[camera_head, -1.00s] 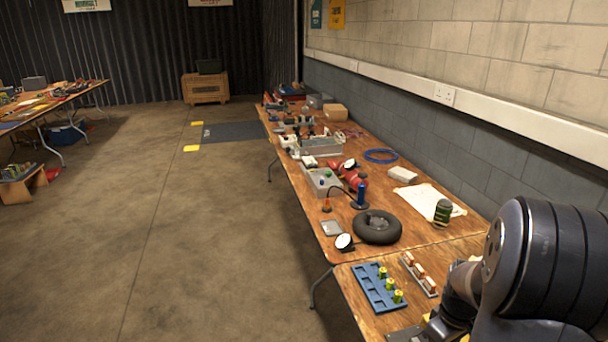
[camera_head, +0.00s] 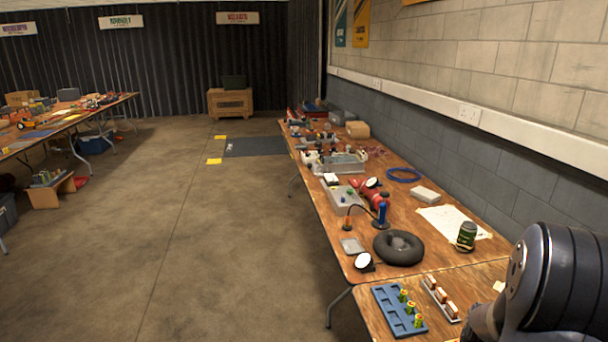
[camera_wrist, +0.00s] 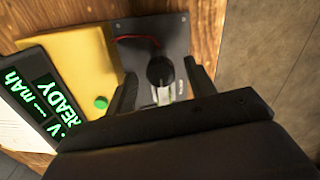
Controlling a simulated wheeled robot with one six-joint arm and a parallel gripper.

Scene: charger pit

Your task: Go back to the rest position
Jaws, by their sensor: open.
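My gripper (camera_wrist: 163,88) is open in the wrist view, with its two dark fingers apart over a dark grey plate (camera_wrist: 178,32). A black round part (camera_wrist: 160,70) with a red wire beside it shows between the fingers, with a small pale piece below it; I cannot tell what the piece is. Beside the plate is a yellow charger box (camera_wrist: 78,62) with a green button (camera_wrist: 101,103) and a dark display (camera_wrist: 38,92) reading "READY", "mAh" and "V". In the head view, my arm fills the lower right corner and the gripper is out of sight.
On the near bench, a blue tray (camera_head: 388,308) holds yellow-green cells, beside a pale rack (camera_head: 436,289) of orange-and-white pieces. A black tyre (camera_head: 398,248), a dark green can (camera_head: 467,236) and a round mirror-like disc (camera_head: 364,262) stand beyond. The floor to the left is open.

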